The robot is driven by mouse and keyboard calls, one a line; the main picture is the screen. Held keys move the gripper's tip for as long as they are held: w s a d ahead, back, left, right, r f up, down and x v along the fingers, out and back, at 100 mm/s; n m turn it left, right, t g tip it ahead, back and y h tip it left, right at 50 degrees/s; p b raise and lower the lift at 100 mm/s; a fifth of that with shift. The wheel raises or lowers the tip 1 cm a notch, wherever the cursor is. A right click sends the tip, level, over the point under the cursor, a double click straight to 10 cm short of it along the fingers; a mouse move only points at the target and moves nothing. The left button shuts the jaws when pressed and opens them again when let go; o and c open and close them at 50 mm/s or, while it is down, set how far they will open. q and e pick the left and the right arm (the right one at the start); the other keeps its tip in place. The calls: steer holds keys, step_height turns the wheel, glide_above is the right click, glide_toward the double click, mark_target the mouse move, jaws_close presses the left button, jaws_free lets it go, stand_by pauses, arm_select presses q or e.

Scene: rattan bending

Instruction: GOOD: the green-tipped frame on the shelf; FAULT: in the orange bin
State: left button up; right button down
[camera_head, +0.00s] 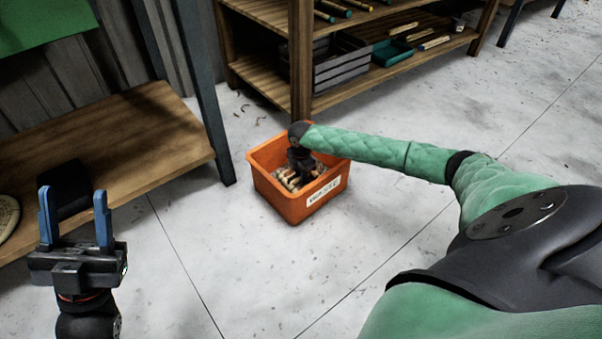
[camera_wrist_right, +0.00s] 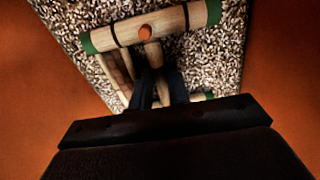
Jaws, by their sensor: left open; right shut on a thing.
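The orange bin (camera_head: 277,192) with a "WASTE" label stands on the floor in the head view. My right gripper (camera_head: 301,176) reaches down inside it. In the right wrist view the green-tipped frame (camera_wrist_right: 191,18) is of pale wood with dark bands and an orange spot. The right fingers (camera_wrist_right: 158,84) are shut on its middle bar, and the frame is over a speckled, pellet-like surface between the orange walls (camera_wrist_right: 35,95). I cannot tell whether the frame touches that surface. My left gripper (camera_head: 75,215) is open and empty at the left of the head view.
A wooden shelf unit (camera_head: 262,82) behind the bin holds a dark crate (camera_head: 335,70), a teal tray (camera_head: 392,52) and several sticks. A low wooden bench (camera_head: 110,140) with a blue-grey leg is at left. The floor right of the bin is clear.

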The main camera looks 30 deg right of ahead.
stand_by(0.6)
steer(key=shift+p, duration=0.85)
steer(key=shift+f+p, duration=0.15)
steer(key=shift+p, duration=0.15)
stand_by(0.9)
steer(key=c, duration=1.3)
jaws_free()
steer(key=shift+o, duration=0.2)
